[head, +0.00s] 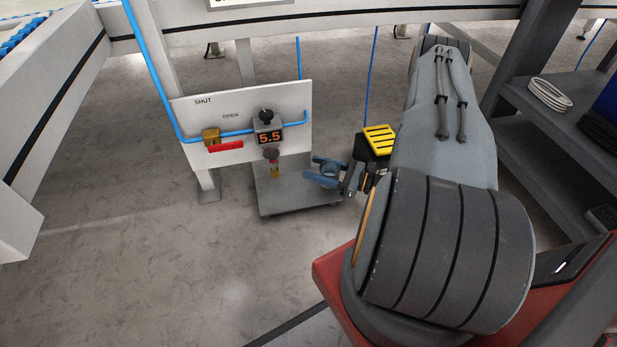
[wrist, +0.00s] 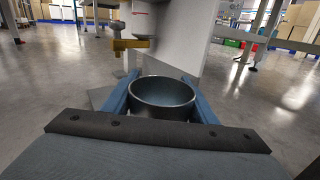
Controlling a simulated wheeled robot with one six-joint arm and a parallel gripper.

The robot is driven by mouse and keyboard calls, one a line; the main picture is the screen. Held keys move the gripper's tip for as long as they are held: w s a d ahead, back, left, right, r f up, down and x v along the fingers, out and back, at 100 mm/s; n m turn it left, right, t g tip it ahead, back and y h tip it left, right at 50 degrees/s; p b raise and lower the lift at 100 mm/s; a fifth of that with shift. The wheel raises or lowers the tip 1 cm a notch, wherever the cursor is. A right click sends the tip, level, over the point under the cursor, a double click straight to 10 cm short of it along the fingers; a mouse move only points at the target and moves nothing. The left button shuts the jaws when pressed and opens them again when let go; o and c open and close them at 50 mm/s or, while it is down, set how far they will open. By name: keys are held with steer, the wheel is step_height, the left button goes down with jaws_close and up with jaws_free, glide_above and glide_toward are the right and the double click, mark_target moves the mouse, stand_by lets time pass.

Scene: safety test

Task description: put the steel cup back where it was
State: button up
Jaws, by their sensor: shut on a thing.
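The steel cup (wrist: 162,95) sits between the two blue fingers of my gripper (wrist: 163,100) in the wrist view. It is upright, its round mouth faces up, and it looks empty inside. In the head view my gripper (head: 328,172) is shut on the cup (head: 328,169), just right of the brass spout (head: 276,171) and over the right part of the grey shelf (head: 285,196). The cup's underside is hidden, so I cannot tell whether it touches the shelf.
A white panel (head: 290,97) marked SHUT and OPEN carries a blue pipe, a brass valve with a red handle (head: 226,147) and a display reading 5.5 (head: 269,138). A yellow-topped black block (head: 379,139) stands behind my gripper. Open floor lies left of the shelf.

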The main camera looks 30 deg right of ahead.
steer(key=x, duration=0.2)
steer(key=shift+w+a+b, duration=0.25)
steer(key=shift+w+b, duration=0.05)
steer(key=shift+b, duration=0.1)
steer(key=shift+f+b, duration=1.25)
steer(key=shift+f, duration=0.45)
steer(key=shift+f, duration=0.1)
steer(key=o, duration=1.2)
steer(key=shift+c, duration=0.2)
steer(key=shift+s+d, duration=0.1)
steer(key=p+v, duration=0.5)
steer(key=v, duration=0.6)
steer(key=shift+s+d, duration=0.2)
steer(key=shift+s, duration=0.15)
